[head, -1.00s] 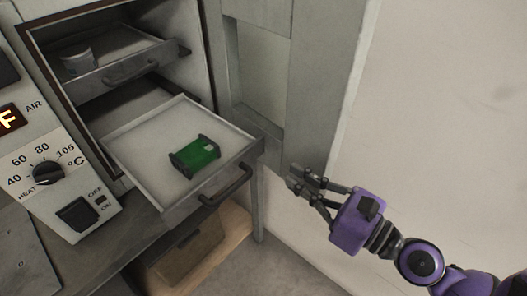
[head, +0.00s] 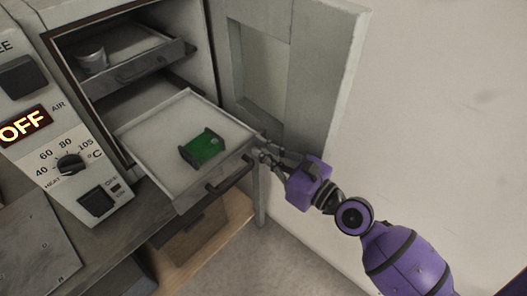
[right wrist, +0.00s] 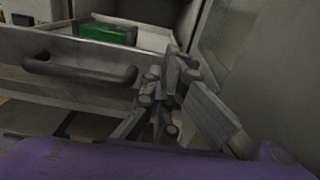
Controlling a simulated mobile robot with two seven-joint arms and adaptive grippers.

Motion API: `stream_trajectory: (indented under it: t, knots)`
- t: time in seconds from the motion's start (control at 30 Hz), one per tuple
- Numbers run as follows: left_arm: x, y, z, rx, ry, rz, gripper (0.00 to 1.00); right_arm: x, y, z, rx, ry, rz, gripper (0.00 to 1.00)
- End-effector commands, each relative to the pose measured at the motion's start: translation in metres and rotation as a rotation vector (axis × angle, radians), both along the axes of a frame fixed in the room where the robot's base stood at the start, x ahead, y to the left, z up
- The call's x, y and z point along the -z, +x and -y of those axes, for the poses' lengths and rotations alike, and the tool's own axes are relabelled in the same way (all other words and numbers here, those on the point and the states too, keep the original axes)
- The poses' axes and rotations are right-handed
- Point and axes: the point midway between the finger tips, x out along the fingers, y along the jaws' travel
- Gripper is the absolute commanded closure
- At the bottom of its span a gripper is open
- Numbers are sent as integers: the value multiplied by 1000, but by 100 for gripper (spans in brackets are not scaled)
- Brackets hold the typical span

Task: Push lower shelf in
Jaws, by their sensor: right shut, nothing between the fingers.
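The lower shelf (head: 160,132) is a pale metal drawer pulled out of the oven-like cabinet. Its dark bar handle (head: 229,178) is on the front face and also shows in the right wrist view (right wrist: 80,70). A green spool-like block (head: 202,147) lies in the drawer. My right gripper (head: 262,148) is shut and empty, with its fingertips at the right front corner of the drawer. I cannot tell whether they touch it. In the right wrist view the fingers (right wrist: 172,75) are right of the handle. My left gripper is not in view.
An upper shelf (head: 140,66) with a metal cup (head: 93,60) is also partly out. The open cabinet door (head: 313,75) stands to the right, close to my gripper. A control panel (head: 70,165) reading OFF is at left. A wooden shelf (head: 232,210) lies below.

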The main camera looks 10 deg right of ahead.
Motion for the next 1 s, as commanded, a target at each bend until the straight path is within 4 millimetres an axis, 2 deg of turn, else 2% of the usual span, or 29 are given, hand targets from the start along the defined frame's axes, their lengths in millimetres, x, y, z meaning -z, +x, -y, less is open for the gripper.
stream_trajectory:
  t: [0.17,0.37,0.67,1.0]
  knots:
    - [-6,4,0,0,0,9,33,-2,8,-5,1,3,3,100]
    - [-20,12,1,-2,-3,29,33,-6,34,-25,0,6,6,100]
    - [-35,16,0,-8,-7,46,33,-6,99,-72,0,6,6,100]
    - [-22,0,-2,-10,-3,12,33,0,171,-126,-2,4,-2,100]
